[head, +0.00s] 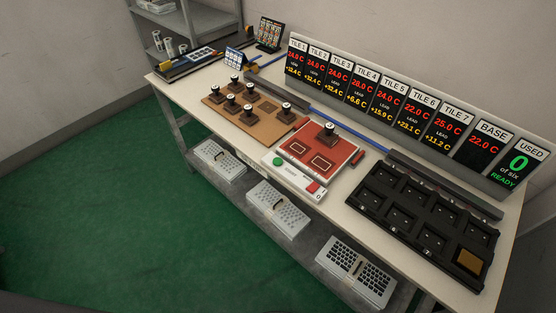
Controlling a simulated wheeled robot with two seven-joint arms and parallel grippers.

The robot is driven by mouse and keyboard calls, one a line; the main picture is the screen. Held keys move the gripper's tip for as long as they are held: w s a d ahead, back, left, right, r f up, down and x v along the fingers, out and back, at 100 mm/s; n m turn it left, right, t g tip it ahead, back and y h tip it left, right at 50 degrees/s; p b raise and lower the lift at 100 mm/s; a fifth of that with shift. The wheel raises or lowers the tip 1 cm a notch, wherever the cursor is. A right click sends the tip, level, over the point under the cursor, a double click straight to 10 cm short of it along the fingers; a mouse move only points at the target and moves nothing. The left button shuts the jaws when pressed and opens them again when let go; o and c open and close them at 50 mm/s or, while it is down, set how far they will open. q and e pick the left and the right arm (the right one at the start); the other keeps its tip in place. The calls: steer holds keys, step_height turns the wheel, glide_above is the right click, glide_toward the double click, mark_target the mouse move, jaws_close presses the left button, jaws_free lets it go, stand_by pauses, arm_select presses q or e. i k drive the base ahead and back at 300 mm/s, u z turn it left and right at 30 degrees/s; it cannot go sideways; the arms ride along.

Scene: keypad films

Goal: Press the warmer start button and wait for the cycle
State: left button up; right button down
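The warmer appears to be the red-topped unit (345,158) in the middle of the table. Its white front panel carries a round green button (278,161) at the left and a red switch or button (313,187) at the right. I cannot read the panel's label or tell which one is the start button. A black-knobbed piece (328,132) stands on the red top near its back edge, behind two outlined rectangles. The display board (433,118) shows temperatures for the tiles, BASE 22.0 C, and "0 of six READY" in green. Neither gripper is in view.
A brown board (227,116) with several black-knobbed pieces lies left of the red unit. A black compartment tray (400,240) with a brown-gold square (469,261) lies to the right. White baskets (277,209) sit on the lower shelf. The green floor in front is clear.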

mark_target(277, 161)
steer(key=z, duration=0.55)
steer(key=k, duration=0.65)
steer(key=z, duration=0.6)
steer(key=i, duration=1.1)
steer(key=u, duration=0.9)
